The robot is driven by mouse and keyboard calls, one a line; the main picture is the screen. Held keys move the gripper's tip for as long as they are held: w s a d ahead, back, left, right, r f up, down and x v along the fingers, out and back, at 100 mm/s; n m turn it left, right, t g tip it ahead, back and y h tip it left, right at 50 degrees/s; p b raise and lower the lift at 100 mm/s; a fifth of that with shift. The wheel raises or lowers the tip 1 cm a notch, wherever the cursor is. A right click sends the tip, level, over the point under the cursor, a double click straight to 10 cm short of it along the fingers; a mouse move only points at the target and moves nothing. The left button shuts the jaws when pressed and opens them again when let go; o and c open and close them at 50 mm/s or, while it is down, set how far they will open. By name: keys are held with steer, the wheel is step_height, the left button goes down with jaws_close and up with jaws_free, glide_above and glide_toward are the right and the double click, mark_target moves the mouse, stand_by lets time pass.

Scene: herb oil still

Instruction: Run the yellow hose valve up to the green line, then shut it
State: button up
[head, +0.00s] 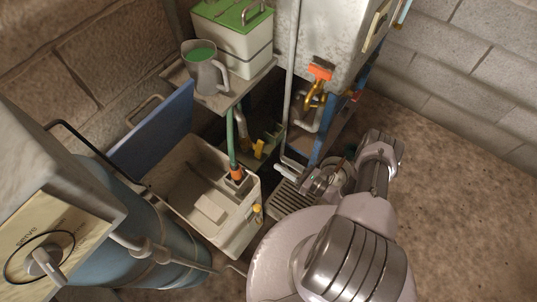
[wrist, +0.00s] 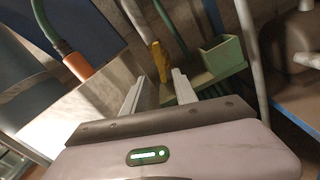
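A yellow valve handle (head: 259,149) shows low between the tub and the metal cabinet, beside a grey hose. In the wrist view the yellow handle (wrist: 161,62) stands just beyond the fingertips, lined up between them. My gripper (wrist: 158,76) is open, its two pale fingers apart with nothing seen between them. In the head view my gripper (head: 281,170) points left toward the handle, with a gap. I cannot make out a green line in either view.
A green hose (head: 231,135) with an orange collar (head: 237,174) enters the beige tub (head: 247,235). A green bracket (wrist: 205,75) is close right of the handle. An orange-handled tap (head: 320,72) is on the cabinet (head: 325,40). A jug (head: 206,77) stands on the shelf. Floor is clear at right.

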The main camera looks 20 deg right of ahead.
mark_target(261, 151)
steer(key=b+x, duration=0.2)
steer(key=x, duration=0.8)
steer(key=shift+w+a, duration=0.2)
steer(key=shift+w, duration=0.15)
jaws_close()
